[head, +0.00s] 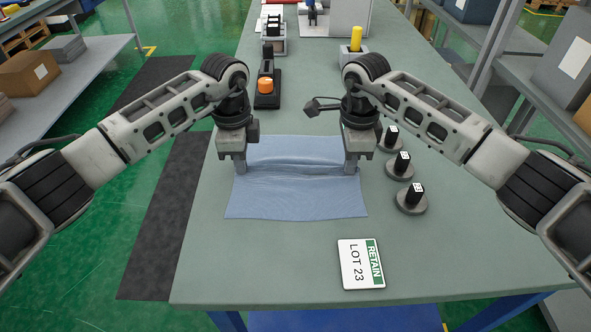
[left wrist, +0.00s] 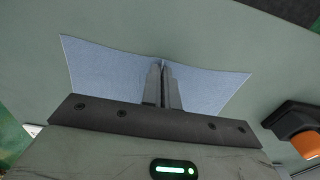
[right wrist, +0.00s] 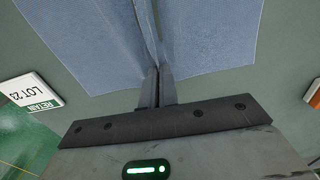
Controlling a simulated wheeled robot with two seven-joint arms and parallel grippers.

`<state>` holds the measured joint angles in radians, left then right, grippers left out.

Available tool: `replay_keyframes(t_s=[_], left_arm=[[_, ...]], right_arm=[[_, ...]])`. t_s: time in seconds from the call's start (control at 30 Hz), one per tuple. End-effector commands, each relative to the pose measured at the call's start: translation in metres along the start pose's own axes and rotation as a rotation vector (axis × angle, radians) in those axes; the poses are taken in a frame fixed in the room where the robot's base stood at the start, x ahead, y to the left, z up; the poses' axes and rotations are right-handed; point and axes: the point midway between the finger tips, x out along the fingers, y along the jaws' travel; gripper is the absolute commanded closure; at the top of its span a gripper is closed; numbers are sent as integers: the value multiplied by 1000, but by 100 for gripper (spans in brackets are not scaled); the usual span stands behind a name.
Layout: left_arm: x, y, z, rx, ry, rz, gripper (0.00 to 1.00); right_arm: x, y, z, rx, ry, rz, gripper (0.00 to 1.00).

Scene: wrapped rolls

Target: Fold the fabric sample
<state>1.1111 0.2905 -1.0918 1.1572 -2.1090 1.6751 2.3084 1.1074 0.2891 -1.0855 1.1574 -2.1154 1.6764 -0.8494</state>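The light blue fabric sample (head: 295,205) lies on the green-grey table with a raised ridge running across it between my grippers. My left gripper (head: 240,170) is shut on the fabric near its left edge; the left wrist view shows the fabric (left wrist: 105,72) spreading from both sides of the nearly closed fingers (left wrist: 162,70). My right gripper (head: 351,166) is shut on the fabric near its right edge; in the right wrist view the ridge of fabric (right wrist: 90,35) runs into the closed fingers (right wrist: 157,75). The gripped bits of cloth are mostly hidden.
A "RETAIN LOT 23" card (head: 361,264) lies in front of the fabric. Several black-topped weights (head: 411,199) stand close to its right. An orange-topped item (head: 266,88) and a yellow cylinder (head: 355,40) stand behind. The table's front left is clear.

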Motion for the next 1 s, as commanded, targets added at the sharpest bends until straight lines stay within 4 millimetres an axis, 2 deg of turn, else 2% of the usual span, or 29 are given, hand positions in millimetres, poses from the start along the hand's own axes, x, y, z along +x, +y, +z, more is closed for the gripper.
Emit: replay_keyframes(t_s=[0.27, 0.7, 1.0], left_arm=[[-3, 0, 0, 0, 0, 0, 100], [-41, 0, 0, 0, 0, 0, 100], [-45, 0, 0, 0, 0, 0, 100]], right_arm=[[-1, 1, -1, 1, 2, 3, 100], [-40, 0, 0, 1, 1, 1, 100], [-45, 0, 0, 0, 1, 1, 100]])
